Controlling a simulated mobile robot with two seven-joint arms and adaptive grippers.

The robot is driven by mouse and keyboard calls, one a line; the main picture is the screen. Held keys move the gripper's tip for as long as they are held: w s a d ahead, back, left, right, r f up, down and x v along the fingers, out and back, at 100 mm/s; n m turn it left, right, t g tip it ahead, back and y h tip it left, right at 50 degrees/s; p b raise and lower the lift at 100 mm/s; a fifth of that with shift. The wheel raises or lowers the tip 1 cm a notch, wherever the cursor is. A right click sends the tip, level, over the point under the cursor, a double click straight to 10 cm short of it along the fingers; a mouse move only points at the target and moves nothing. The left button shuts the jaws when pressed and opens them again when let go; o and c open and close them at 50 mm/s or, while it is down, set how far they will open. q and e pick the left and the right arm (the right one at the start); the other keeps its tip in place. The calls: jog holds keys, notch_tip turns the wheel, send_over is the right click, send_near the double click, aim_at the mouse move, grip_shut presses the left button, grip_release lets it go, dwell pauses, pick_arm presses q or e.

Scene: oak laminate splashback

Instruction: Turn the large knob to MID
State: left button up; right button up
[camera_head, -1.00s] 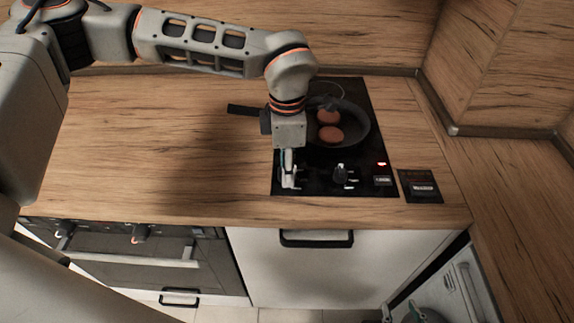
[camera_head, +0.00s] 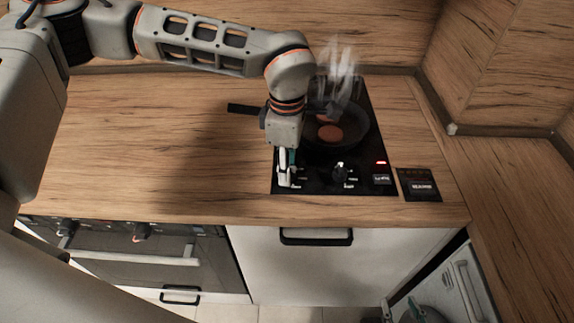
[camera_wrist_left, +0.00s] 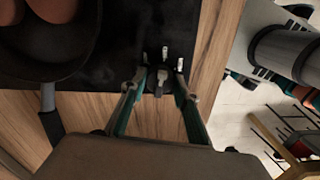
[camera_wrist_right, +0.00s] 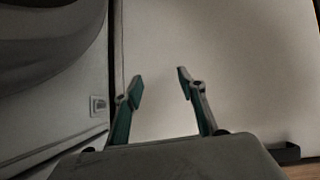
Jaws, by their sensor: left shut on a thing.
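The black hob (camera_head: 318,184) has two knobs at its front edge. The right knob (camera_head: 340,172) is dark, stands free and has small white marks around it. The left knob is mostly hidden by my left gripper (camera_head: 287,178) in the head view. In the left wrist view this knob (camera_wrist_left: 160,78) sits between the fingertips of my left gripper (camera_wrist_left: 159,90), which is shut on it. White marks show beside it; their words are too small to read. My right gripper (camera_wrist_right: 159,76) is open and empty in front of a pale surface, away from the hob.
A dark pan (camera_head: 352,142) with brown patties (camera_head: 329,133) stands on the hob behind my left gripper, its handle pointing left. A red light (camera_head: 381,162) glows at the hob's right, near a small black panel (camera_head: 419,186). The left worktop (camera_head: 150,150) is clear.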

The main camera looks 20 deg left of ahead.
pick_arm(q)
jog(key=o, duration=1.1)
jog(key=shift+r, duration=0.1)
notch_tip(320, 180, up, 12)
jog(key=shift+f, duration=0.1)
jog(key=shift+s, duration=0.1)
